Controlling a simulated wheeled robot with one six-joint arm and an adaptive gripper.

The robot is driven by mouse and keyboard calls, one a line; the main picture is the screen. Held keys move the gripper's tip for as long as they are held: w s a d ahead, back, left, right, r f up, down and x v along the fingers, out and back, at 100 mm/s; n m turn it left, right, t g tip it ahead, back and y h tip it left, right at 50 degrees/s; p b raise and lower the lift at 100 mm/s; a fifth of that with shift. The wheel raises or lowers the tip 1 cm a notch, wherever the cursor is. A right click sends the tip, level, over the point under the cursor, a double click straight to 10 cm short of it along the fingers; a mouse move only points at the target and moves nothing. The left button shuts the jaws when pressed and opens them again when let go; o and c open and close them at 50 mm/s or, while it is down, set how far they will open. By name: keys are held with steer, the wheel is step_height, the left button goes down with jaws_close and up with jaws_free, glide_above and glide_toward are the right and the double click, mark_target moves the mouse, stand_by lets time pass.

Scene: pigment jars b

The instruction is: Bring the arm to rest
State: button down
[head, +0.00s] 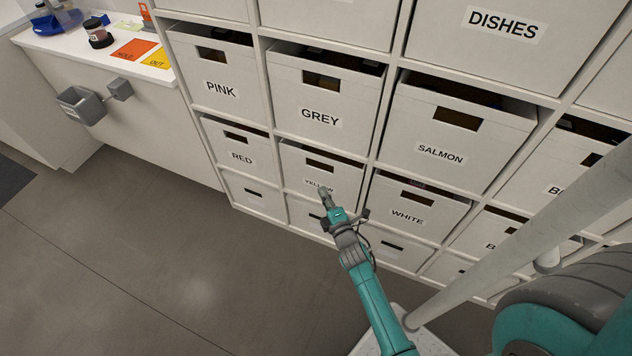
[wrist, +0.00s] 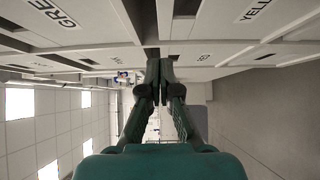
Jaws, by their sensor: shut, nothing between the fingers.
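My teal and grey arm reaches forward from the lower right in the head view. My gripper (head: 324,192) is in front of the bin labelled YELLOW (head: 340,174) and partly covers its label. I cannot tell whether it touches the bin. In the wrist view my gripper (wrist: 158,68) has its two dark fingers together at the tips, with nothing between them.
Labelled bins fill the shelf (head: 263,135), among them GREY (head: 330,92), WHITE (head: 410,205) and RED (head: 240,148). A white counter (head: 85,55) at upper left carries an orange card (head: 134,49) and a yellow card (head: 158,59). Open floor (head: 150,260) lies at lower left.

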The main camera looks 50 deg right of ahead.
steer(key=shift+s+a, duration=0.1)
steer(key=shift+s, duration=0.05)
steer(key=s+a+r+m+y, duration=0.2)
steer(key=s+a+m, duration=0.1)
steer(key=s+a, duration=0.6)
steer(key=s+a+r+m+y, duration=0.2)
steer(key=s+a+m, duration=0.1)
steer(key=s+a, duration=0.5)
steer(key=s+a+r+m+y, duration=0.1)
steer(key=s+a+r+m, duration=0.2)
steer(key=s+r, duration=0.4)
steer(key=s+a+r+m+g+y, duration=0.1)
steer(key=s+a+r+m, duration=0.3)
steer(key=s+r, duration=0.4)
steer(key=shift+s+a+r+g+y, duration=0.2)
steer(key=shift+s+r+g+y, duration=0.1)
steer(key=shift+s+y, duration=0.45)
steer(key=shift+w, duration=0.1)
